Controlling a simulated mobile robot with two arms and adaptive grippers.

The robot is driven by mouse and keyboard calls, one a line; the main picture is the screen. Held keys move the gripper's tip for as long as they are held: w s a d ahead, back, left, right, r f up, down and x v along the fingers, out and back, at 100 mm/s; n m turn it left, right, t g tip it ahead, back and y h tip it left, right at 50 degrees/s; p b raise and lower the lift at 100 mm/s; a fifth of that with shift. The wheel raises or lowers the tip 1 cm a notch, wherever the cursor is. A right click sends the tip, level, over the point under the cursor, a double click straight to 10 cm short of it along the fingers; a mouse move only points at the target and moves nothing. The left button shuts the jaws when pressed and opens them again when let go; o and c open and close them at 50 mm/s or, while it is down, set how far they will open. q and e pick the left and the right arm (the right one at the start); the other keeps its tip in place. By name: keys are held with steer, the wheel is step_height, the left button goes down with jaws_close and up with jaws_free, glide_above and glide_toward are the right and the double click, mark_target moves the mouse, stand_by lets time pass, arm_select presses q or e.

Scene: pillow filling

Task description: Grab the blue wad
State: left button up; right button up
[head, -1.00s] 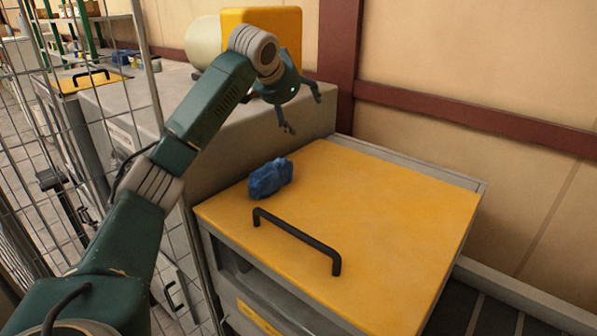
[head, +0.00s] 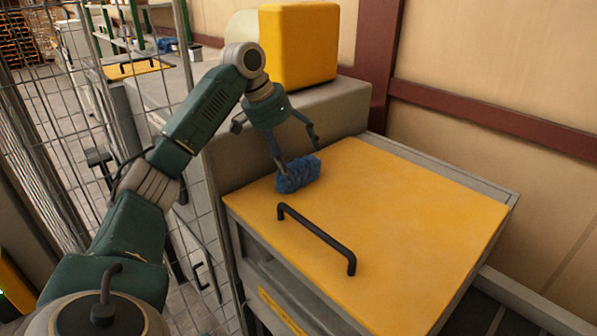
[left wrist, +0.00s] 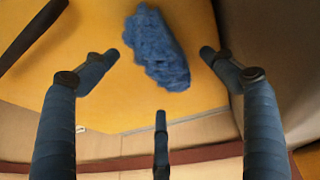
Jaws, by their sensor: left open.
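The blue wad (head: 298,176) is a crumpled blue lump lying on the yellow top of a low cabinet (head: 400,215), near its left back edge. My left gripper (head: 298,155) is open just above and behind the wad, with its fingers pointing down. In the left wrist view the wad (left wrist: 157,48) lies beyond the spread fingertips, between the left and right fingers, and nothing is held. A third finger shows at the bottom middle of that view. I cannot tell whether any finger touches the wad. My right gripper is not in view.
A black handle (head: 316,238) stands up from the yellow top, in front of the wad. A grey block with a yellow box (head: 298,45) on it is behind. A wire mesh fence (head: 95,130) is at left. The right part of the yellow top is clear.

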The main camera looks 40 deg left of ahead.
mark_target(299, 163)
arm_select(q)
steer(key=shift+w+d+f+p, duration=0.1)
steer(key=shift+w+f+p, duration=0.1)
steer(key=shift+f+p, duration=0.3)
steer(key=p+x, duration=0.2)
steer(key=x, duration=0.1)
steer(key=shift+w+d+f, duration=0.15)
steer(key=shift+w+f, duration=0.3)
steer(key=shift+f, duration=0.15)
steer(key=c, duration=1.3)
